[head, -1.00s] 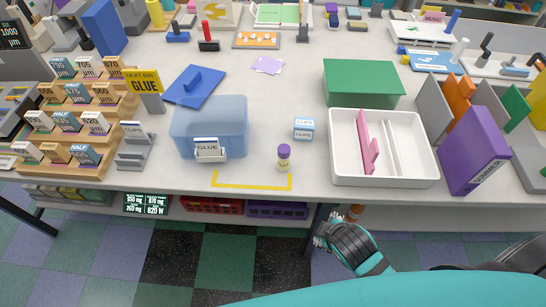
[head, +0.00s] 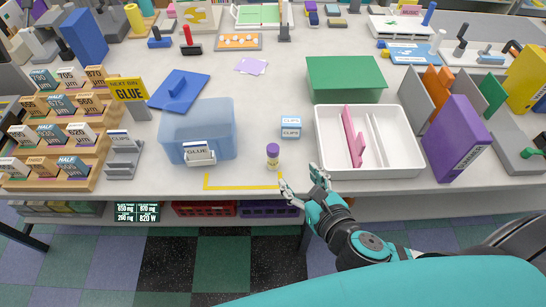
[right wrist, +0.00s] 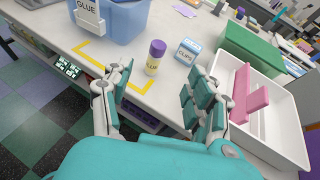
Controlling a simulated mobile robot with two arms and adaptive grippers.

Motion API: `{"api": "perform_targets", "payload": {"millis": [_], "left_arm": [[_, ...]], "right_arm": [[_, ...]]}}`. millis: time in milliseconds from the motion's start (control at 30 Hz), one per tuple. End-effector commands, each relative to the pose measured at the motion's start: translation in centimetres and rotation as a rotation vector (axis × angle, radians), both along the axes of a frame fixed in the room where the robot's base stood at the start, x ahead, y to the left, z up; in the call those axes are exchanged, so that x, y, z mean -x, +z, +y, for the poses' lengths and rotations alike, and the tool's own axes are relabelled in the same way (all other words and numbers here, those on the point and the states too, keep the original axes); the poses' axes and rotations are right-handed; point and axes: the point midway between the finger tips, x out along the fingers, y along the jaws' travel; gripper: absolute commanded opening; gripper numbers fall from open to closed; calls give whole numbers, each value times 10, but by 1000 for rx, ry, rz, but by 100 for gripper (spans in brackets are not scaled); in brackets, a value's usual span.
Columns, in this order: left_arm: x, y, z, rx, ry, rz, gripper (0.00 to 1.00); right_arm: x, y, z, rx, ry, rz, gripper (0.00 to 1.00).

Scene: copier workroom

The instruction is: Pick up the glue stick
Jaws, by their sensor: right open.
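The glue stick (head: 272,157), with a purple cap and a pale body with a yellow band, stands upright on the table just behind the yellow corner-marked area. It also shows in the right wrist view (right wrist: 155,57), ahead of and between my fingers. My right gripper (head: 303,179) is open and empty at the table's front edge, in front and slightly right of the glue stick, not touching it. In the right wrist view its two fingers (right wrist: 160,88) are spread wide. My left gripper is not in view.
A blue translucent bin labelled GLUE (head: 234,133) stands left of the stick. A clips box (head: 291,128) stands close behind it, right. A white tray (head: 400,172) with pink and white dividers is further right. Yellow tape (head: 240,187) marks the table front.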

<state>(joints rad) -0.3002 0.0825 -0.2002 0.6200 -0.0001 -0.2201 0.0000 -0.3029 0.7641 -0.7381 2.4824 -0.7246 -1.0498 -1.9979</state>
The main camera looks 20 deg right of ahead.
Motion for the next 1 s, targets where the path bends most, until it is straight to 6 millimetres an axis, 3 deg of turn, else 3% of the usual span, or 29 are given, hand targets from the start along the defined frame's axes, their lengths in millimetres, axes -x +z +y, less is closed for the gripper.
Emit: {"api": "perform_targets", "payload": {"millis": [400,667,1000], "left_arm": [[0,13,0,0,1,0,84],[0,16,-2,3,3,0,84],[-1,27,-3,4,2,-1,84]], "right_arm": [[-81,-32,7,-4,-5,0,58],[-99,-41,9,-6,-6,2,58],[-140,-59,14,-6,-5,2,58]]}}
